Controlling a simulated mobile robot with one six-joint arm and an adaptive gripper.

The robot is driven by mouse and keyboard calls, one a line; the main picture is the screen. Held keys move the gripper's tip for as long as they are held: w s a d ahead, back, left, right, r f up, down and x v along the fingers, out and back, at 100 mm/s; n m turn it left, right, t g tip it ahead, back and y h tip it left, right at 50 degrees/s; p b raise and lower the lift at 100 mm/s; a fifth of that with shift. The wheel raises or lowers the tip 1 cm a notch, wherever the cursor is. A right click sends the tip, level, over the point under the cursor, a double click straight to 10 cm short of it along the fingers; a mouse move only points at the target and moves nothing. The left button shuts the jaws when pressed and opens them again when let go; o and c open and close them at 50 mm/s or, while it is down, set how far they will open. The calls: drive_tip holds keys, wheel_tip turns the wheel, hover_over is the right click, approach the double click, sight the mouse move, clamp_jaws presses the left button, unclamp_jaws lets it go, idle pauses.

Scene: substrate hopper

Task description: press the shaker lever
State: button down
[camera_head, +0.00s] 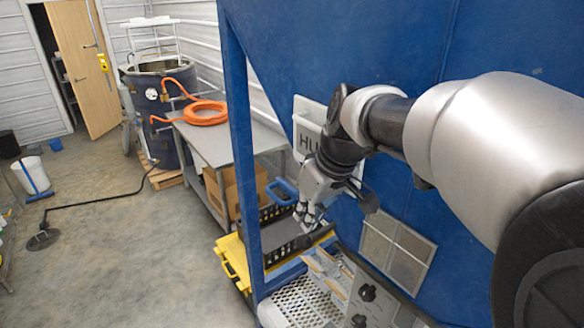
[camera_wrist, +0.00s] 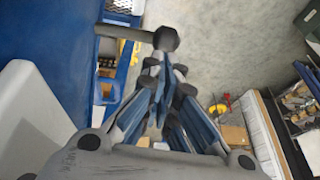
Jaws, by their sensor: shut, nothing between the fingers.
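The lever (camera_wrist: 125,33) shows in the wrist view as a grey rod coming out from the blue hopper wall (camera_wrist: 60,30), with a dark round knob (camera_wrist: 166,39) at its end. My gripper (camera_wrist: 161,72) is shut and empty, its fingertips just below the knob in the picture. I cannot tell whether they touch it. In the head view my gripper (camera_head: 309,215) points down beside the blue hopper (camera_head: 340,50). I cannot clearly make out the lever there; my arm and gripper cover part of that area.
A control panel with knobs (camera_head: 367,293) and a white perforated tray (camera_head: 300,305) are below my gripper. A blue post (camera_head: 240,130) stands left of it. A black crate (camera_head: 290,240) is behind the gripper. A grey table (camera_head: 225,143) holds an orange hose (camera_head: 205,116). Open floor lies left.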

sight(303, 240)
drive_tip(key=shift+a+f, duration=0.2)
drive_tip(key=shift+f, duration=0.75)
drive_tip(key=f+b, duration=0.5)
drive_tip(key=shift+s+a+f, duration=0.25)
drive_tip(key=shift+s+a, duration=0.05)
drive_tip(key=shift+a, duration=0.05)
drive_tip(key=shift+r, duration=0.1)
drive_tip(key=r+p, duration=0.2)
drive_tip(key=r, duration=0.1)
drive_tip(key=r+p, duration=0.1)
drive_tip(key=shift+s+a+r+p, duration=0.15)
drive_tip(key=shift+s+r+p, duration=0.1)
drive_tip(key=shift+p, duration=0.1)
drive_tip(key=s+r, duration=0.4)
drive_tip(key=r, duration=0.4)
drive_tip(key=shift+s+r, duration=0.15)
drive_tip(key=shift+r, duration=0.2)
